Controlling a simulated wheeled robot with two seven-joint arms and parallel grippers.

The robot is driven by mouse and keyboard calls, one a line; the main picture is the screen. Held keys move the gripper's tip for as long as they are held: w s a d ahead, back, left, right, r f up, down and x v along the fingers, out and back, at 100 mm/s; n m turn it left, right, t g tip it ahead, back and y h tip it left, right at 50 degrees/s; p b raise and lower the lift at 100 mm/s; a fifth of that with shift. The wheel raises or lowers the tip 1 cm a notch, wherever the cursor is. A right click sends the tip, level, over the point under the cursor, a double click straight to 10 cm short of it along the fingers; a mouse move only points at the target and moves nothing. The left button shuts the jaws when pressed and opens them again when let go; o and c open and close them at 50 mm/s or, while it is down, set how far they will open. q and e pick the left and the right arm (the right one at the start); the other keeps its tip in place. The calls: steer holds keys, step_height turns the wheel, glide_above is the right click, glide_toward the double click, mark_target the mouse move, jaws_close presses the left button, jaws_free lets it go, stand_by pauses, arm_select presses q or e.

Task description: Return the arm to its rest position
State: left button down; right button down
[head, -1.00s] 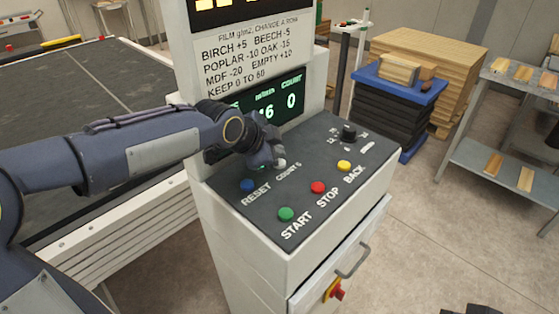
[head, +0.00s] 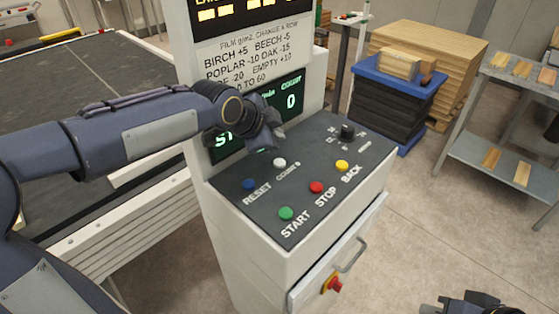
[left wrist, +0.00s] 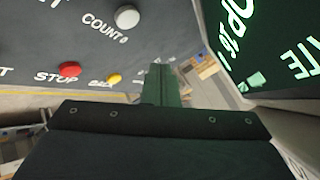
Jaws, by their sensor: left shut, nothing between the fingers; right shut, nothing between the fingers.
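My left arm reaches in from the left in the head view. Its gripper (head: 264,143) is above the back left of the control panel (head: 320,150), in front of the green-lettered display (head: 291,103). Its fingers are shut and empty, apart from the white COUNT 0 button (head: 279,162). In the left wrist view the closed fingers (left wrist: 160,75) point between the panel and the display, with the white button to their left. My right gripper (head: 468,304) shows only partly at the bottom right edge, over the floor, with nothing seen in it.
The panel also has blue (head: 249,184), green (head: 286,213), red (head: 317,187) and yellow (head: 341,165) buttons and a black knob (head: 347,131). A dark conveyor bed (head: 80,90) lies left. A blue tray stack (head: 398,95) and a metal shelf (head: 505,145) stand right. Floor between is clear.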

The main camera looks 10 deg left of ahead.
arm_select(q)
steer(key=s+a+n, duration=0.1)
steer(key=s, duration=0.1)
steer(key=s+a+n, duration=0.1)
steer(key=s+a, duration=0.1)
steer(key=s, duration=0.1)
steer(key=s+a+n+y, duration=0.1)
steer(key=s+a+n, duration=0.1)
steer(key=shift+s+a+f+g, duration=0.1)
steer(key=shift+s+f+g, duration=0.1)
steer(key=shift+f+g, duration=0.15)
steer(key=s+a+f+n+g, duration=0.1)
steer(key=s+f+n, duration=0.3)
steer(key=s, duration=0.7)
steer(key=s+a+f+n+g, duration=0.1)
steer(key=s+a+f+n, duration=0.1)
steer(key=s+f+n, duration=0.3)
steer(key=s+n, duration=0.3)
steer(key=s, duration=0.3)
steer(key=shift+a, duration=0.4)
steer(key=shift+r, duration=0.1)
